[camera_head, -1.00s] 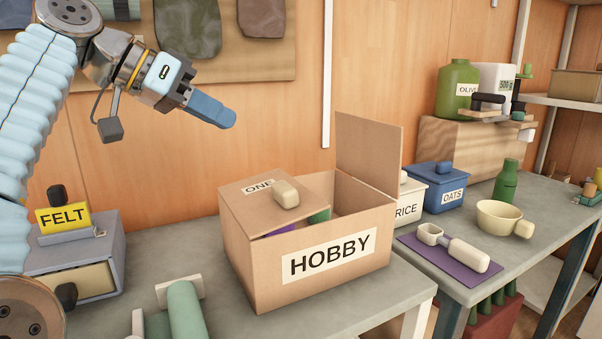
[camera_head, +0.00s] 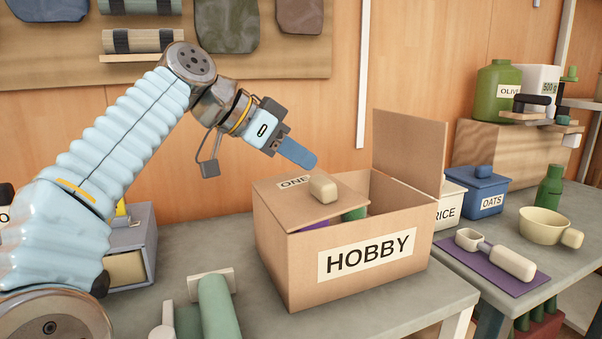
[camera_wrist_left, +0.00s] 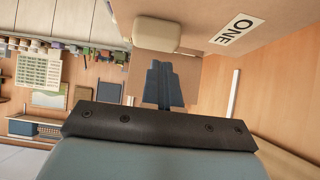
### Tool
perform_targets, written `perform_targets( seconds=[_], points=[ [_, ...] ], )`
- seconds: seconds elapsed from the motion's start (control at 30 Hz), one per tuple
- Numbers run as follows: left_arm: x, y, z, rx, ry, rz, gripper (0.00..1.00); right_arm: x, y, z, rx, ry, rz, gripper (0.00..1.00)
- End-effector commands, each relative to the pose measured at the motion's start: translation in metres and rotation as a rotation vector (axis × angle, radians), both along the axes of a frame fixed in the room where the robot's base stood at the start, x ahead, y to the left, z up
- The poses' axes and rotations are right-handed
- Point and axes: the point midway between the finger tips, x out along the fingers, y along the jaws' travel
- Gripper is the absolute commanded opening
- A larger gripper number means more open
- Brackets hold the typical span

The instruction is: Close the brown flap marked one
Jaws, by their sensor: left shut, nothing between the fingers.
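The brown flap marked ONE (camera_head: 310,198) lies over the left part of the cardboard HOBBY box (camera_head: 350,262), slanting slightly, with a cream block-shaped knob (camera_head: 323,188) on it. The flap's ONE label and knob also show close up in the left wrist view (camera_wrist_left: 212,30). A second brown flap (camera_head: 408,150) stands upright at the box's right side. My left gripper (camera_head: 312,163), with blue fingers, is shut and empty just above and behind the flap; contact cannot be told. It also shows in the left wrist view (camera_wrist_left: 163,85). My right gripper is not in view.
Green and purple things show inside the box's open part. A grey drawer unit (camera_head: 135,245) stands left, and a green roll on a stand (camera_head: 215,308) in front. A purple mat (camera_head: 495,262) with a scoop lies right, near a cream pan (camera_head: 545,226).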

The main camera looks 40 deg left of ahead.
Motion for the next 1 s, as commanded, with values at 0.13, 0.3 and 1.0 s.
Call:
perform_targets(
  seconds=[0.13,0.3,1.0],
  points=[
    [0.002,-0.001,-0.015,0.000,0.001,0.001,0.00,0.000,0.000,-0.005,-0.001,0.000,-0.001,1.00],
    [0.002,-0.001,-0.019,-0.001,0.000,-0.001,0.00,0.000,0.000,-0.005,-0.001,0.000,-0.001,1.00],
    [0.012,-0.007,-0.026,-0.001,0.000,-0.001,0.00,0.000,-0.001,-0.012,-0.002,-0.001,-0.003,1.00]
  ],
)
